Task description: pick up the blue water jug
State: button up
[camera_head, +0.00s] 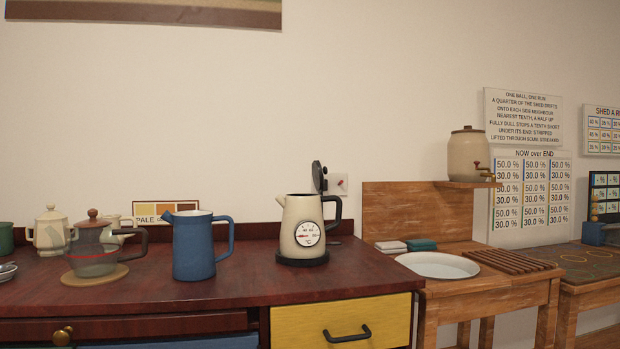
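The blue water jug (194,247) stands upright on the dark red wooden counter (240,287), left of the picture's middle. Its spout points left and its handle (228,235) is on the right side. Nothing stands in front of it. My gripper does not show in this view.
Left of the jug stand a glass teapot (94,262) on a round mat and a pale teapot (50,229). Right of it is a cream kettle (303,229) with a dial, its lid up. A wooden stand with a white basin (438,266) adjoins the counter.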

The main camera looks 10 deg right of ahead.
aim_at(194, 258)
jog(key=i+l+u, duration=0.15)
jog(key=l+u, duration=0.2)
jog(key=l, duration=0.35)
jog(key=i+l+u, duration=0.1)
jog(key=l+u, duration=0.3)
jog(key=l, duration=0.35)
